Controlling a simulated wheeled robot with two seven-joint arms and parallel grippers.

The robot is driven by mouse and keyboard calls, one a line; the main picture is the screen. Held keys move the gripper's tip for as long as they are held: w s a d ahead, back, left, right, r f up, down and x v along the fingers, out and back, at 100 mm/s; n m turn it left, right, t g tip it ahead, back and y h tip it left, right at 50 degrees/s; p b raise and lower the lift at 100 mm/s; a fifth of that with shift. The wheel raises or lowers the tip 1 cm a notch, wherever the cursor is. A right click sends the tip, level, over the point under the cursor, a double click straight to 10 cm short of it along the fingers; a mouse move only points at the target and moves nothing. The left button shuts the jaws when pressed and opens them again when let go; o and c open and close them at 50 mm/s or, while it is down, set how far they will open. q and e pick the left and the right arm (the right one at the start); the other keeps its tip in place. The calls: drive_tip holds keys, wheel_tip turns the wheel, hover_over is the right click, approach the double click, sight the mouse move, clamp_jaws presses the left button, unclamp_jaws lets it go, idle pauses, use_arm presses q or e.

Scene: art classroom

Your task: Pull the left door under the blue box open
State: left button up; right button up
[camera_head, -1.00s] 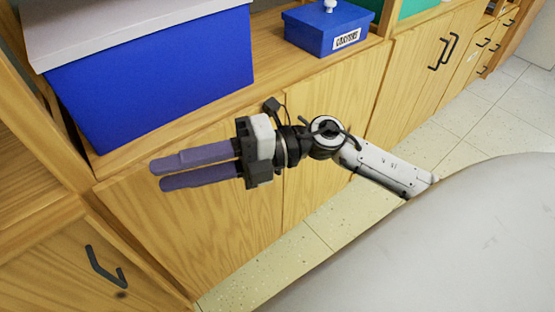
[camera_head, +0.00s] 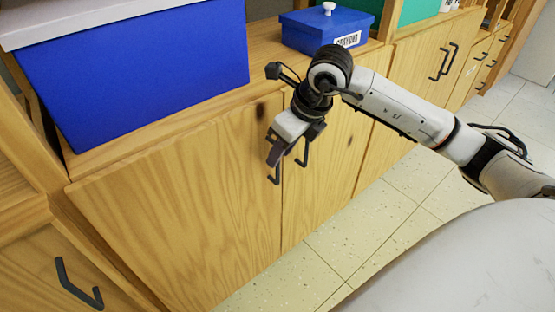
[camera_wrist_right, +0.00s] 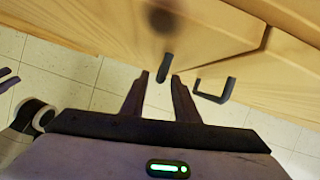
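The large blue box (camera_head: 140,70) with a whitish lid stands on the cabinet top at the left. The left door (camera_head: 180,205) below it looks shut, with a dark bar handle (camera_head: 274,172) near its right edge. My right gripper (camera_head: 275,154) points down in front of this handle, close above it. In the right wrist view its two fingers (camera_wrist_right: 158,95) are open and spaced apart. A dark handle (camera_wrist_right: 163,68) appears between and just beyond the fingertips; contact cannot be told.
The neighbouring right door (camera_head: 335,150) has its own handle (camera_head: 303,152) close to my right gripper; it also shows in the wrist view (camera_wrist_right: 215,90). A small labelled blue box (camera_head: 325,28) stands on the cabinet top. Tiled floor (camera_head: 320,255) before the doors is clear.

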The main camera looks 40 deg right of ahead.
drive_tip(key=shift+x, duration=1.4)
clamp_jaws()
drive_tip(key=shift+s, duration=0.1)
